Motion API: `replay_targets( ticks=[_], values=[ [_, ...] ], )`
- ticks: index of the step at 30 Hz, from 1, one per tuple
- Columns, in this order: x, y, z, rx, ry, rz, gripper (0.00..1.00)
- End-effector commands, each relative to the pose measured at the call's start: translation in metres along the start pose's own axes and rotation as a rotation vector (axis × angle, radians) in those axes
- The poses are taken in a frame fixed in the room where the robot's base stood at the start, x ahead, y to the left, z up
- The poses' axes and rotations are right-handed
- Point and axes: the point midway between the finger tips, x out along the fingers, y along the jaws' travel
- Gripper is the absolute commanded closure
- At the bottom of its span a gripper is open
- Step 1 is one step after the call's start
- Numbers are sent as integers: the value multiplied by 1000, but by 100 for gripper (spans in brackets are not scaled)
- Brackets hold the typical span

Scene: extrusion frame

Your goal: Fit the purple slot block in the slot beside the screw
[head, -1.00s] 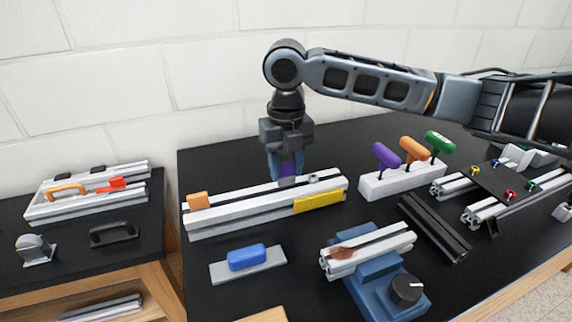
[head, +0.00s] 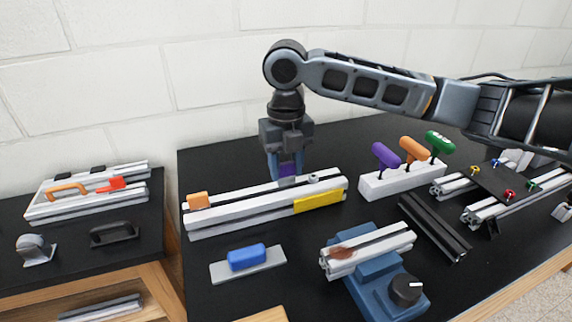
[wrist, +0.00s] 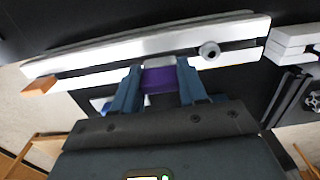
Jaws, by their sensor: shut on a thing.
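The purple slot block (wrist: 159,80) is between the fingers of my gripper (wrist: 158,84), which is shut on it. In the head view my gripper (head: 286,168) points down at the back of the long extrusion rail (head: 240,210), and the block shows as a purple patch (head: 287,169) between the fingers. The block is at the rail's slot, left of the screw (head: 313,178). The screw also shows in the wrist view (wrist: 209,50), right of the block and apart from it. I cannot tell whether the block is seated in the slot.
An orange block (head: 198,201) is at the rail's left end and a yellow plate (head: 318,202) on its front. A blue block (head: 246,257) on a grey plate lies in front. A white holder (head: 400,180) with coloured-handled tools stands to the right. The table behind the rail is clear.

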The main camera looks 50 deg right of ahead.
Motion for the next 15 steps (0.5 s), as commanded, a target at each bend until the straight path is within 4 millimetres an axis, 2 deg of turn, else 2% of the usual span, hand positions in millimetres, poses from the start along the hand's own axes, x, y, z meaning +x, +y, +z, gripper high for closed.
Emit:
replay_targets(
  ticks=[15],
  values=[
    [7,0,0,0,-1,0,94]
  ],
)
